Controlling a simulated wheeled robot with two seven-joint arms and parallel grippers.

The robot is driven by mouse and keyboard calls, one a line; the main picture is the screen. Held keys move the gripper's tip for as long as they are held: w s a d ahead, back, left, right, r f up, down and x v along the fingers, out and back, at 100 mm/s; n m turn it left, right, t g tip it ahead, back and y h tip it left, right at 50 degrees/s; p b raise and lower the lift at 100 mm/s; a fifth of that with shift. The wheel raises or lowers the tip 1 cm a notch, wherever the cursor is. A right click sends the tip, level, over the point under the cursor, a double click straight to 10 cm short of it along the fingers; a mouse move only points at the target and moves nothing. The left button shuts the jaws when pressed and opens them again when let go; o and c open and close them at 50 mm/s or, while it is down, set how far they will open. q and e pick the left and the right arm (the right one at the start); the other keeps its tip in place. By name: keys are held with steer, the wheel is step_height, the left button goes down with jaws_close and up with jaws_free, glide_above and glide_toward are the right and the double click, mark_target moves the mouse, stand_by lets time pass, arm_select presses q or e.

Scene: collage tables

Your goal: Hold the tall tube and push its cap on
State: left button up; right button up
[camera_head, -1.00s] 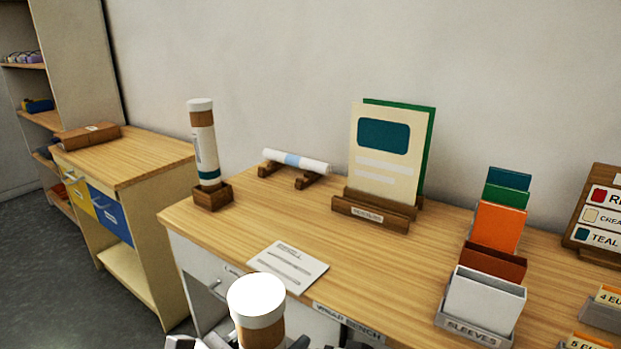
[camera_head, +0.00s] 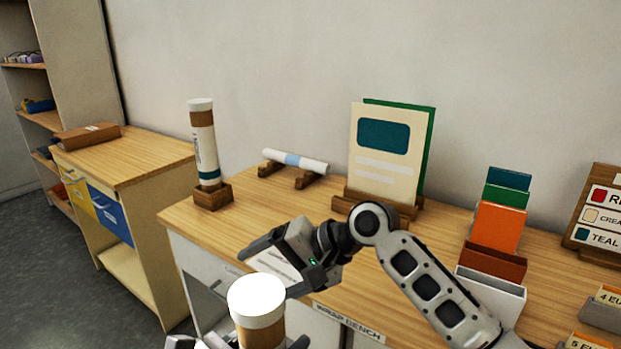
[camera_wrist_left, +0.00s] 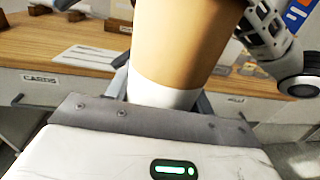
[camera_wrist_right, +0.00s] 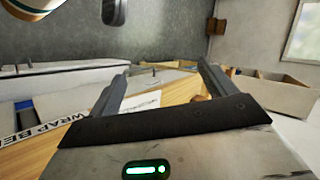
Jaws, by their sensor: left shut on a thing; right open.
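A brown tube (camera_head: 262,335) with a white cap (camera_head: 257,299) on its upper end stands upright at the bottom of the head view. I cannot tell how far down the cap sits. My left gripper (camera_head: 240,344) is shut on this tube; the left wrist view shows the tube's brown wall and white band (camera_wrist_left: 165,88) between the fingers. My right gripper (camera_head: 266,277) is open and empty over the desk, pointing left behind the cap. Its spread fingers show in the right wrist view (camera_wrist_right: 163,75). The tube's lower part is hidden in the head view.
Another capped tube (camera_head: 203,145) stands in a wooden block (camera_head: 212,197) at the desk's left corner. A rolled sheet (camera_head: 295,161) lies on a wooden rest. A card stand (camera_head: 372,199) and sleeve holder (camera_head: 490,287) stand behind and right of my right arm.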

steer(key=s+r+m+g+h, duration=0.2)
steer(key=s+r+h, duration=0.2)
steer(key=r, duration=0.6)
steer(key=s+d+r+m+g+h, duration=0.1)
steer(key=s+r+h, duration=0.4)
steer(key=r, duration=0.6)
steer(key=shift+d+m+g, duration=0.3)
steer(key=shift+m+g, duration=0.1)
steer(key=shift+g, duration=0.4)
steer(key=shift+s, duration=0.15)
